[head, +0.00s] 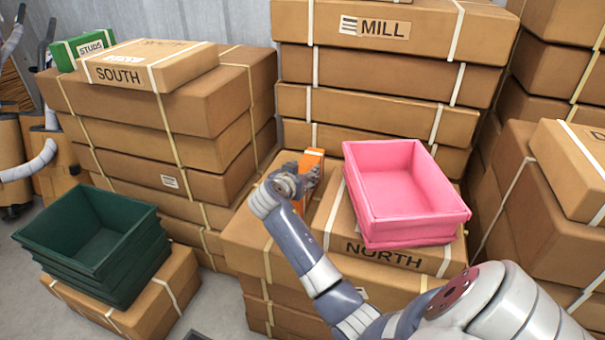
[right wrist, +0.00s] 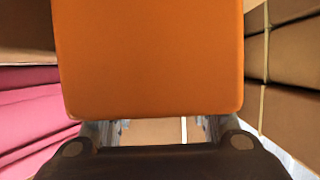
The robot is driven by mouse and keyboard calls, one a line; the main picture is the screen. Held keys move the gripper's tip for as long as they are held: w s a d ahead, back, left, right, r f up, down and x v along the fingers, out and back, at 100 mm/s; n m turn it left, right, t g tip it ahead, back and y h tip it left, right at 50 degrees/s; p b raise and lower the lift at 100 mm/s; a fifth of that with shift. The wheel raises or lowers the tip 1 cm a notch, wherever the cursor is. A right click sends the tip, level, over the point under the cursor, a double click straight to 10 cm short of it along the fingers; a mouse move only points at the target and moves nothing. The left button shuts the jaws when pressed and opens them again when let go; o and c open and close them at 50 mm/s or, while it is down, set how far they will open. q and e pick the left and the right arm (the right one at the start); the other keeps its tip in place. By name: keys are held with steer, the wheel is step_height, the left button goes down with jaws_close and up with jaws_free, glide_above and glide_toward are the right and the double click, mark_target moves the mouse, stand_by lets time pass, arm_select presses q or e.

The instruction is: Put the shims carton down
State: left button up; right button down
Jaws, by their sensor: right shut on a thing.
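An orange carton (head: 314,158), which I take for the shims carton, shows at the centre of the head view, just left of the pink bin. No lettering on it can be read. My right gripper (head: 307,180) is shut on it, and the hand and wrist hide its lower part. In the right wrist view the orange carton (right wrist: 150,55) fills the upper middle, between the fingers. I cannot tell whether its underside touches the brown boxes below. My left gripper is not in view.
A pink empty bin (head: 408,238) stands on the NORTH box (head: 330,236), close right of the carton. Tall stacks of brown boxes rise behind and right. Left are the SOUTH box (head: 150,70), a green STUDS carton (head: 66,55) and nested dark green bins (head: 105,270).

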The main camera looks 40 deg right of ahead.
steer(key=c, duration=0.8)
jaws_free()
steer(key=shift+c, duration=0.2)
